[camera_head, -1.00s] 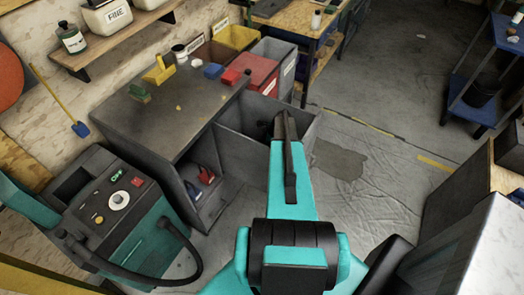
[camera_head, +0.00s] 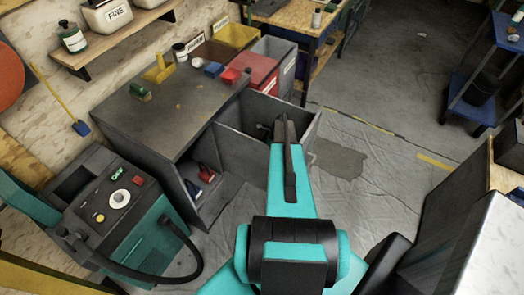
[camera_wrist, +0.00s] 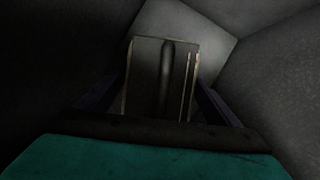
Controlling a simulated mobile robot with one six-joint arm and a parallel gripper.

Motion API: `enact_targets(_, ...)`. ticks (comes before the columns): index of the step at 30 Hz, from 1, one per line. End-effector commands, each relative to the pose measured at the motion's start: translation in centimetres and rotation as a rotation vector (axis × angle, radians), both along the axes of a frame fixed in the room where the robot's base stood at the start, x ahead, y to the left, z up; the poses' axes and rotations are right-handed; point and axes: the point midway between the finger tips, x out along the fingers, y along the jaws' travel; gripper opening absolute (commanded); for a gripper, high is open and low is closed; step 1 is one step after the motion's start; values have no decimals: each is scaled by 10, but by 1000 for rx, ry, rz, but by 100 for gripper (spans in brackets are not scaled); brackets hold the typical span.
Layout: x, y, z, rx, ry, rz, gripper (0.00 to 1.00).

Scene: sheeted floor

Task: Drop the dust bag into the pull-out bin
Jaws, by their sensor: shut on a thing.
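The pull-out bin (camera_head: 240,152) is a dark grey box standing open from the grey workbench in the head view. My arm reaches over it and hides part of its inside. In the wrist view, my gripper (camera_wrist: 162,98) is shut on the dust bag (camera_wrist: 147,76), a flat grey-brown rectangular thing with pale edges and a dark vertical band. Plain grey walls (camera_wrist: 225,45) surround it there, so the bag appears to be down inside the bin. The bag is hidden in the head view, and I cannot tell if it touches the bin's floor.
The workbench (camera_head: 165,115) carries a green brush and a yellow item. Red (camera_head: 255,68) and yellow (camera_head: 232,38) bins stand behind. A teal machine (camera_head: 120,215) with a hose is at left. Open sheeted floor (camera_head: 385,130) lies to the right.

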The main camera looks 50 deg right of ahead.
Motion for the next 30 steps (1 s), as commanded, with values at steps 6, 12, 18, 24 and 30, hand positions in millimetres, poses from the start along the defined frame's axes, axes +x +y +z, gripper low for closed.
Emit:
enact_targets(6,0,0,-4,0,-1,0,48)
enact_targets(12,0,0,-4,0,0,0,100)
enact_targets(18,0,0,-4,0,0,0,100)
enact_targets(24,0,0,0,0,0,-1,100)
enact_targets(30,0,0,10,0,0,-1,100)
